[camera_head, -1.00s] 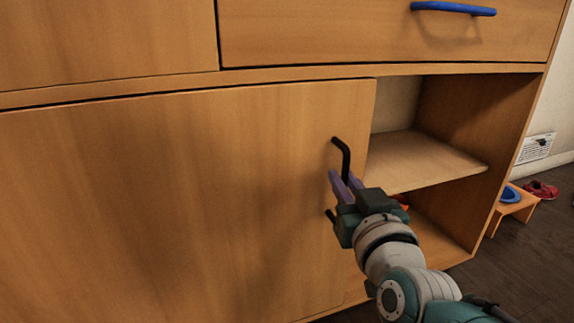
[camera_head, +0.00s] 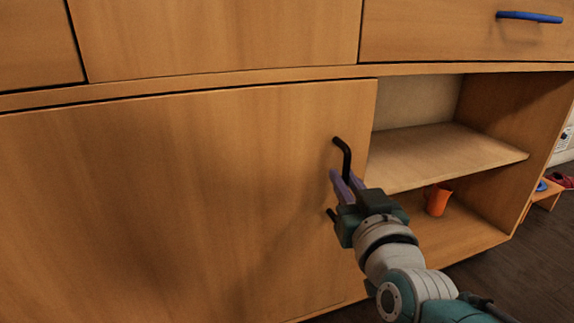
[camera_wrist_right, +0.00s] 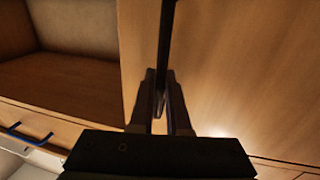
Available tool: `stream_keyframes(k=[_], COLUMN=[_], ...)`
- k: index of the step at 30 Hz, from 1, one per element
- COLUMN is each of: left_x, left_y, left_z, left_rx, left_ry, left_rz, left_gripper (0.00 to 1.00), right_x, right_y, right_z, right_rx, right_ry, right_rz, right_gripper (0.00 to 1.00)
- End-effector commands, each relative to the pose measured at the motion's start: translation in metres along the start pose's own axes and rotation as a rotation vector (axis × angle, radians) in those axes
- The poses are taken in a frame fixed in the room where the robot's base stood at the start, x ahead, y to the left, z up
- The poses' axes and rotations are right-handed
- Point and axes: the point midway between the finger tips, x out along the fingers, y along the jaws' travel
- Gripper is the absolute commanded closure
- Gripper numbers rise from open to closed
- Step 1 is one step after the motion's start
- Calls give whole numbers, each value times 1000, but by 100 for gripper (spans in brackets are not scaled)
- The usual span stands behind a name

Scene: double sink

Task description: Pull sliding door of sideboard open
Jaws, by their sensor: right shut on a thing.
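The sideboard's sliding door (camera_head: 190,200) is a broad wooden panel with a black bar handle (camera_head: 346,158) near its right edge. To its right the sideboard compartment stands partly open, with a shelf (camera_head: 440,155) showing. My right gripper (camera_head: 342,184) is shut on the black handle, with its purple fingers at the bar's middle. In the right wrist view the dark handle (camera_wrist_right: 167,45) runs upward from between the two fingers (camera_wrist_right: 160,100). My left gripper is in no view.
An orange cup (camera_head: 437,200) stands on the compartment floor below the shelf. A drawer with a blue handle (camera_head: 530,16) is above. A small wooden stool (camera_head: 546,196) and red shoes (camera_head: 562,181) are on the dark floor at the far right.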

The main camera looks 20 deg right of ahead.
Motion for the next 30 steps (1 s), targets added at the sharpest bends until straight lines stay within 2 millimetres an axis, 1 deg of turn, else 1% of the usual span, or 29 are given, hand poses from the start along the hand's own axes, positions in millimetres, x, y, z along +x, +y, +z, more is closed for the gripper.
stream_keyframes(k=[7, 8, 15, 22, 24, 26, 30], left_x=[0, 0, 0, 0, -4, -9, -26], left_y=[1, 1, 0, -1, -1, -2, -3], left_z=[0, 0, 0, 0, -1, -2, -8], left_rx=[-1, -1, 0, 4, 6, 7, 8], left_ry=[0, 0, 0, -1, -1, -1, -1], left_rz=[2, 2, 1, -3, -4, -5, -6], left_gripper=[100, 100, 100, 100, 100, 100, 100], right_x=[0, 0, 0, -1, -4, -10, -36], right_y=[0, 0, 0, 0, 0, 0, 0], right_z=[2, 2, 1, 1, 0, -1, -4], right_rx=[-1, -1, -1, -1, -1, -1, -2], right_ry=[-5, -5, -3, -3, -4, -6, -8], right_rz=[0, 0, 0, 0, 0, 0, 0], right_gripper=[100, 82, 55, 55, 55, 55, 55])
